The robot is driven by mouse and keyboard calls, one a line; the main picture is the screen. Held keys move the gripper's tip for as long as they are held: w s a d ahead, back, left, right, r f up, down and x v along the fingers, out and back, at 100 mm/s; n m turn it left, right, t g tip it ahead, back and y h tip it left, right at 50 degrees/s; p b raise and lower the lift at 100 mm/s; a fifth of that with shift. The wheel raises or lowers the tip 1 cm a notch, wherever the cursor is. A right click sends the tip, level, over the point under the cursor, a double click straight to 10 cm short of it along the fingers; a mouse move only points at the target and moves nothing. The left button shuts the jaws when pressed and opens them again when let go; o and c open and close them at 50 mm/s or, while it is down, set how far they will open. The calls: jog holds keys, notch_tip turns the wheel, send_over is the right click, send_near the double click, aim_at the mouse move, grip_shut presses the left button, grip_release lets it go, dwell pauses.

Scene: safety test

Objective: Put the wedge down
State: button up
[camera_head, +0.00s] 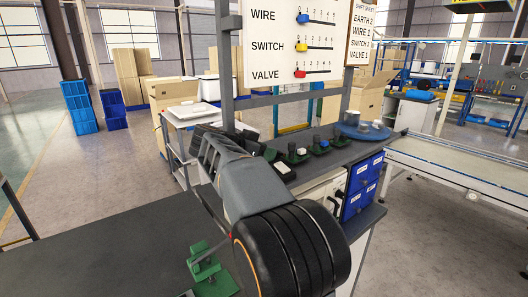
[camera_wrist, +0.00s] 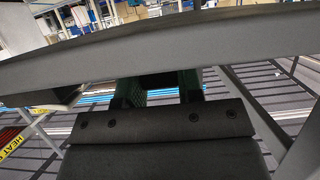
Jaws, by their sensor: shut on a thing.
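In the wrist view, my gripper (camera_wrist: 160,98) has its two dark, greenish fingers close around a dark piece, which I take to be the wedge (camera_wrist: 160,82). Only a small part of it shows, and its shape cannot be made out. A long grey beam (camera_wrist: 210,42) crosses in front and hides what lies beyond the fingertips. In the head view, my own arm covers the middle, and neither the fingertips nor the wedge can be made out clearly. I cannot tell whether the wedge touches anything.
A dark workbench (camera_head: 370,150) holds several green fixtures (camera_head: 318,147) and a round blue tray (camera_head: 348,131). A board with sliders (camera_head: 290,45) stands on grey posts behind. Another green fixture (camera_head: 207,270) is at lower left. A conveyor (camera_head: 450,170) runs along the right.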

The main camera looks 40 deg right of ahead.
jog(key=o, duration=0.9)
jog(key=shift+a+r, duration=0.25)
jog(key=p+v, duration=0.1)
jog(key=v, duration=1)
jog(key=shift+a+r, duration=0.1)
jog(key=shift+a, duration=0.1)
